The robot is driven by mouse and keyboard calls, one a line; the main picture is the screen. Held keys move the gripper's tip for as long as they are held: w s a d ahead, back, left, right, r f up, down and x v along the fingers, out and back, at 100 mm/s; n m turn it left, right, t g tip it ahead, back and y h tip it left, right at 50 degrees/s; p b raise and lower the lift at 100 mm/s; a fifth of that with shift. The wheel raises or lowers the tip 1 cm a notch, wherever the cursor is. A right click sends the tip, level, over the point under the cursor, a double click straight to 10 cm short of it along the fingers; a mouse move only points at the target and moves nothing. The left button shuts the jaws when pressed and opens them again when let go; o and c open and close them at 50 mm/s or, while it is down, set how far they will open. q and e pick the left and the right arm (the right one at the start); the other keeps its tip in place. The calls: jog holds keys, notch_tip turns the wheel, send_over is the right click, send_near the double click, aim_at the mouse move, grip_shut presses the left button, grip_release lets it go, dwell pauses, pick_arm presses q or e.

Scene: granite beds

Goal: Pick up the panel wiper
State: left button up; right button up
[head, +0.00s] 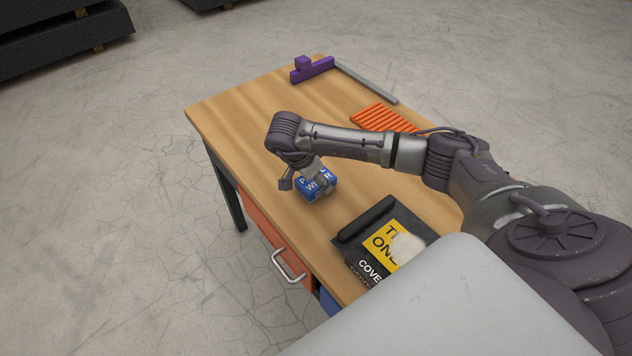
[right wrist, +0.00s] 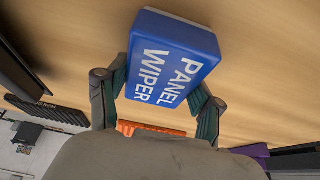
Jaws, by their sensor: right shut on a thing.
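The panel wiper is a blue block with white lettering. In the head view the panel wiper (head: 315,187) is at the middle of the wooden table, partly covered by my right gripper (head: 305,182). In the right wrist view the panel wiper (right wrist: 172,62) sits between the two fingers of my right gripper (right wrist: 160,95), with its words readable. The right gripper is shut on it. I cannot tell whether the wiper touches the tabletop. My left gripper is not in view.
The wooden table (head: 240,115) also holds a purple block tool with a grey bar (head: 312,70), an orange slatted piece (head: 375,117) and a black box with a yellow label (head: 352,235). An orange drawer with a handle (head: 262,225) is below the edge. The table's left part is clear.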

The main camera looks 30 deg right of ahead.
jog(key=shift+r, duration=0.1)
jog(key=shift+r, duration=0.55)
notch_tip(320, 180, up, 3)
jog(key=shift+w+f+b, duration=0.1)
jog(key=shift+b, duration=0.55)
jog(key=s+d+r, duration=0.2)
jog(key=s, duration=0.1)
jog(key=s+d+r+b, duration=0.1)
jog(key=s+d+r, duration=0.1)
jog(key=s+d, duration=0.1)
jog(key=s+d+r+b, duration=0.1)
jog(key=s+d+r, duration=0.1)
jog(key=s+r, duration=0.1)
jog(key=shift+d, duration=0.35)
